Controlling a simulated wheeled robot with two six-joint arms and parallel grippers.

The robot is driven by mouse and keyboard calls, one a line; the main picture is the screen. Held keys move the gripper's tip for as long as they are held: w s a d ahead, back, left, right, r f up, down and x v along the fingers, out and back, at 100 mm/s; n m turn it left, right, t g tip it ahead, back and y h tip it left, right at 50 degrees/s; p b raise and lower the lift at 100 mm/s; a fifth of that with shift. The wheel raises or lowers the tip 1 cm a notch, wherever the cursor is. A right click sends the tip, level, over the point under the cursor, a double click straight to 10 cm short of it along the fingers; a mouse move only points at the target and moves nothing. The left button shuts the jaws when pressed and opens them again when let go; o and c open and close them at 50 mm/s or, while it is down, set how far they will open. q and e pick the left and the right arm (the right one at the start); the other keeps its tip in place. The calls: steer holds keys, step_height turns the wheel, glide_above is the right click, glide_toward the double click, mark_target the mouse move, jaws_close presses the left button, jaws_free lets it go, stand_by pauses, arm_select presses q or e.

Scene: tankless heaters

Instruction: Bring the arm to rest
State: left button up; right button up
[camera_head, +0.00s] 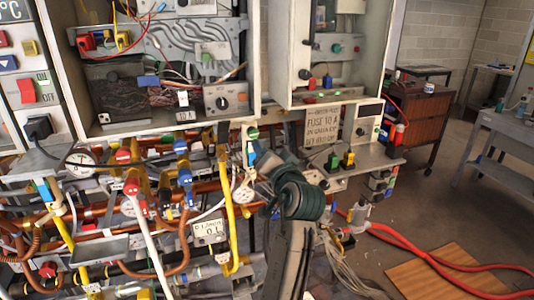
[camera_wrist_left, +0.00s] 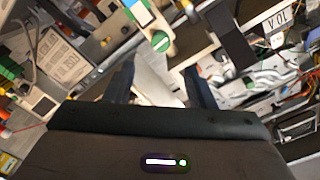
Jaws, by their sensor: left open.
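My left arm (camera_head: 298,195) rises from the bottom centre of the head view, its dark wrist in front of the heater piping. My left gripper (camera_wrist_left: 158,88) shows in the left wrist view with its two dark fingers apart and nothing visible held between them. It points toward the underside of the open cabinets. A round green knob (camera_wrist_left: 160,41) lies beyond the fingertips, apart from them in the picture; how far off it is I cannot tell. My right gripper is in neither view.
Open electrical cabinets (camera_head: 276,55) stand above dense pipes and valves. A yellow pipe (camera_head: 228,205) runs close left of my arm. A paper sign (camera_head: 322,125) hangs to the right. Red hoses (camera_head: 410,247) cross the floor near a wooden board (camera_head: 455,272). Open floor lies at the right.

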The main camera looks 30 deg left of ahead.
arm_select(q)
steer(key=w+d+f+m+h, duration=0.2)
steer(key=w+f+m+h, duration=0.15)
steer(key=f, duration=0.85)
steer(key=w+d+f+m+h, duration=0.2)
steer(key=w+d+f, duration=0.15)
steer(key=f, duration=0.85)
steer(key=s+d+f+m+g+h, duration=0.15)
steer(key=s+f, duration=0.25)
steer(key=f, duration=1.1)
steer(key=s+f+g+h, duration=0.1)
steer(key=s+f+h, duration=0.3)
steer(key=f, duration=1.1)
steer(key=s+a+f+n+g+h, duration=0.15)
steer(key=s+f+g, duration=0.25)
steer(key=s+f, duration=1.9)
steer(key=s+a+f+n+g, duration=0.1)
steer(key=s+f, duration=0.1)
steer(key=s, duration=0.7)
steer(key=s+a+f+n+g, duration=0.1)
steer(key=s+f, duration=0.2)
steer(key=s, duration=0.7)
steer(key=s+a+f+n+g, duration=0.1)
steer(key=s+a+f+g, duration=0.1)
steer(key=s, duration=0.7)
steer(key=shift+s+f, duration=0.4)
steer(key=shift+f, duration=0.25)
